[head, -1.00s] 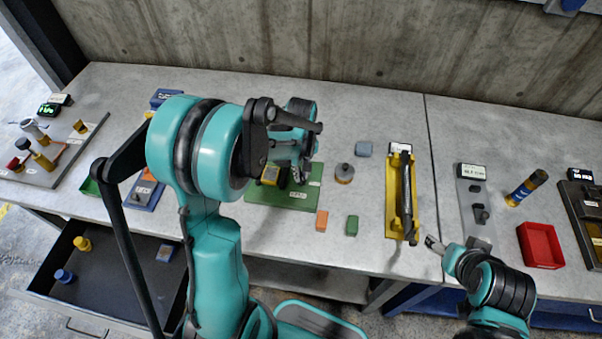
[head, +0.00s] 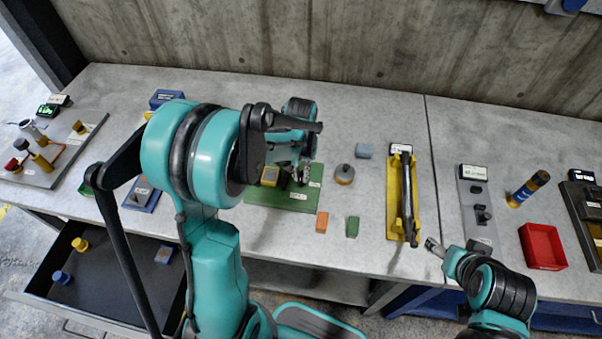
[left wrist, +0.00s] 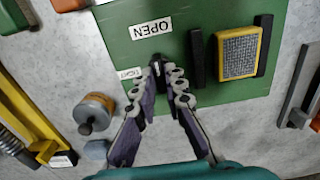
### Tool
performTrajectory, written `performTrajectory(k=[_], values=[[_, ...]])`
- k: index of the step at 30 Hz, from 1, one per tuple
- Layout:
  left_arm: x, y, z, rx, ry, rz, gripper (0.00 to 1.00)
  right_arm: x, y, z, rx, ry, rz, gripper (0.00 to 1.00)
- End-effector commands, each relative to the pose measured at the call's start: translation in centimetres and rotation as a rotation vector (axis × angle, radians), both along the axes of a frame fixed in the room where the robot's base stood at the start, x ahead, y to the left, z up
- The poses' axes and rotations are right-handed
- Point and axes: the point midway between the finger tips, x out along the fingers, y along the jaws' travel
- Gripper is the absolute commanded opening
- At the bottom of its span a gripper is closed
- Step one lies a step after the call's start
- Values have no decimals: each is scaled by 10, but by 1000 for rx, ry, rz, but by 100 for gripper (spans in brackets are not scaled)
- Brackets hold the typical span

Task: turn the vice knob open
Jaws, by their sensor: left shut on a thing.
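The vice sits on a green base plate (head: 262,193), which also shows in the left wrist view (left wrist: 150,50) with labels reading OPEN and TIGHT. A yellow block with a grey mesh face (left wrist: 238,54) stands between its dark jaws (left wrist: 197,57). The dark vice knob (left wrist: 157,66) is between the fingertips of my left gripper (left wrist: 168,82), which is shut on it; the fingers partly hide it. In the head view my left arm partly covers the vice, with the left gripper (head: 300,172) over the plate. My right gripper (head: 434,246) is at the bench's front edge, away from the vice.
Right of the plate are a grey-orange round part (head: 344,174), an orange block (head: 322,222), a green block (head: 352,226) and a yellow fixture (head: 395,205) with a dark bar. A red tray (head: 543,246) is farther right. An open drawer (head: 110,275) is at lower left.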

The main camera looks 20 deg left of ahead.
Motion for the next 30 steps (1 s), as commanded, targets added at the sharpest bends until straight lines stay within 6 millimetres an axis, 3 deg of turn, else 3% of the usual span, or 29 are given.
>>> performTrajectory(k=[12, 13, 15, 25, 30], values=[[1, 0, 0, 0, -1, -6, 0, 0, 0, 0, 0, 0, 0, 68], [1, 0, 0, 0, -1, -6, 19, 0, 0, 0, 0, 0, 0, 68], [1, 0, 0, 0, -1, -6, 32, 0, 0, 0, 0, 0, 0, 68], [0, 0, 3, 0, -1, -5, 32, 0, 0, 0, 0, 0, 0, 68], [0, 0, 25, 0, -1, -5, 32, 0, 0, 0, 0, 0, 0, 68]])
